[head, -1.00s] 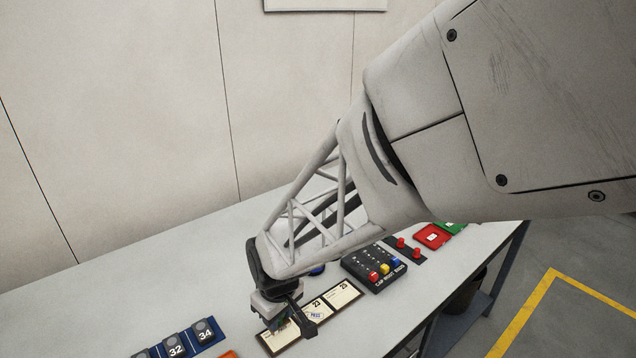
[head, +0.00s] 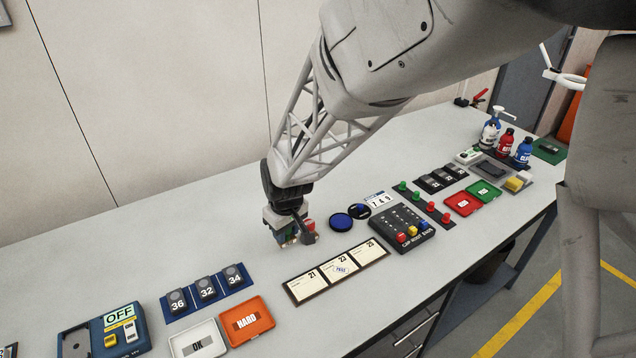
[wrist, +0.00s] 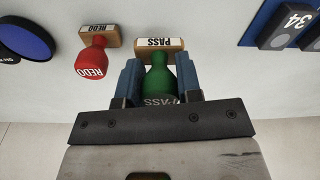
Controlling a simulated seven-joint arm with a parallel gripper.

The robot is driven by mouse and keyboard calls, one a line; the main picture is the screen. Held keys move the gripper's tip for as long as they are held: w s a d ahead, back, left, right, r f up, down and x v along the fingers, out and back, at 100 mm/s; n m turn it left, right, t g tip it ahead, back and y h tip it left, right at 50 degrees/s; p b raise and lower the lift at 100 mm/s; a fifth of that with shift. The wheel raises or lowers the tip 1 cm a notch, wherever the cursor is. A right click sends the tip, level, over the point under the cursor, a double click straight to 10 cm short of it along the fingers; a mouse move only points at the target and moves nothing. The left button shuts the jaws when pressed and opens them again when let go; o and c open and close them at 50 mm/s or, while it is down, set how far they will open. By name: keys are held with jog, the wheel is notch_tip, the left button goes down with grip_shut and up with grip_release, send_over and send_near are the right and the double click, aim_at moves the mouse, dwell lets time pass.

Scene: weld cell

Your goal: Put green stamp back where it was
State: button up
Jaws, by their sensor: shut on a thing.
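The green stamp (wrist: 158,82), with PASS on its wooden base, is between the blue fingers of my gripper (wrist: 160,85) in the wrist view. My gripper (head: 290,236) is shut on it, low over the table behind the row of cards. In the head view the stamp is mostly hidden by the gripper. I cannot tell whether its base touches the table. A red REDO stamp (wrist: 92,60) stands close by, left of it in the wrist view. It shows partly behind the gripper in the head view (head: 310,225).
A card strip (head: 336,270) lies in front, its middle card bearing a blue mark. A round blue pad (head: 341,222) is to the right. A rack of numbered blocks (head: 206,292), an orange HARD tray (head: 248,320) and a white OK tray (head: 198,342) are to the left. Open table lies behind.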

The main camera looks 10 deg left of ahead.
jog(key=shift+w+a, duration=0.3)
jog(key=shift+w, duration=0.1)
jog(key=shift+f, duration=1.8)
jog(key=shift+f, duration=0.15)
jog(key=o, duration=0.8)
jog(key=shift+s+d+r, duration=0.15)
jog(key=shift+d+r, duration=0.05)
jog(key=shift+r, duration=1.85)
jog(key=shift+s+d+r, duration=0.15)
jog(key=shift+d+r, duration=0.05)
jog(key=shift+r, duration=1.8)
jog(key=shift+s+d+r, duration=0.15)
jog(key=shift+d+r, duration=0.05)
jog(key=shift+r, duration=1.85)
